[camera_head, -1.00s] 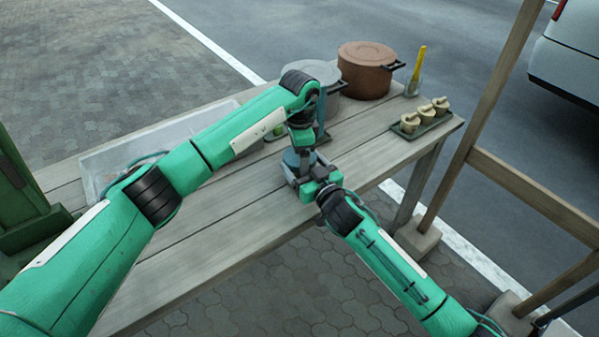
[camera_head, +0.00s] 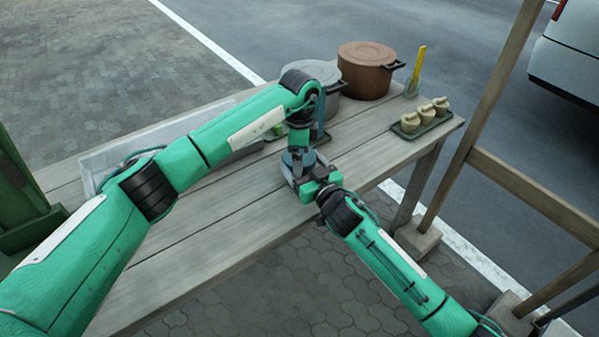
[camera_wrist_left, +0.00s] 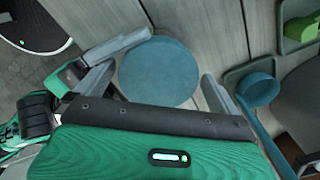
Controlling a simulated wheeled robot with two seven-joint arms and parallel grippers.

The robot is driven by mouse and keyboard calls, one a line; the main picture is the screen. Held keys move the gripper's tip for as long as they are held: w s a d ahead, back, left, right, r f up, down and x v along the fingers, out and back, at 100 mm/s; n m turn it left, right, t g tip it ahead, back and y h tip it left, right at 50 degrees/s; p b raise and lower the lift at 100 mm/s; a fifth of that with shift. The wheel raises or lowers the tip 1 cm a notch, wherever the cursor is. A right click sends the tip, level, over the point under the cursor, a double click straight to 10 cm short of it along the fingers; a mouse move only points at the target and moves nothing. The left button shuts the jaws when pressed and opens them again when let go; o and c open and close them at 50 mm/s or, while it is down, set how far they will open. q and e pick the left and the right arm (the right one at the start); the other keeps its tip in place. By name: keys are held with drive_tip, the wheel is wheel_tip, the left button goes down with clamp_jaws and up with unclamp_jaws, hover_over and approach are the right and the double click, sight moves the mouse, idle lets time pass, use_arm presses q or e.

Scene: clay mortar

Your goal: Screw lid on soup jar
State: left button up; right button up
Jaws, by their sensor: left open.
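A round blue lid (camera_wrist_left: 158,72) shows from above between the left gripper's spread fingers in the left wrist view. The soup jar's body is hidden beneath it, so I cannot tell how the lid seats. My left gripper (camera_head: 299,158) points down over the lid and is open, with a finger on either side. My right gripper (camera_head: 308,178) reaches in from the front at table height with its fingers around the jar's place. In the left wrist view one of its grey fingers (camera_wrist_left: 118,45) lies beside the lid; its contact with the jar is hidden.
Behind are a grey pot (camera_head: 328,90) and a brown pot (camera_head: 366,72). To the right are a cup with a yellow-handled utensil (camera_head: 419,65) and a tray (camera_head: 445,122) with small cups. A pale tray (camera_head: 95,165) lies left. The wooden table's (camera_head: 215,235) front left is clear.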

use_arm(q)
drive_tip(key=shift+r, duration=0.1)
drive_tip(key=shift+r, duration=2.15)
drive_tip(key=shift+c, duration=0.3)
drive_tip(key=shift+r+n, duration=1.7)
drive_tip(key=shift+r, duration=0.1)
drive_tip(key=shift+f, duration=0.15)
drive_tip(key=shift+f, duration=3.95)
drive_tip(key=shift+c, duration=0.5)
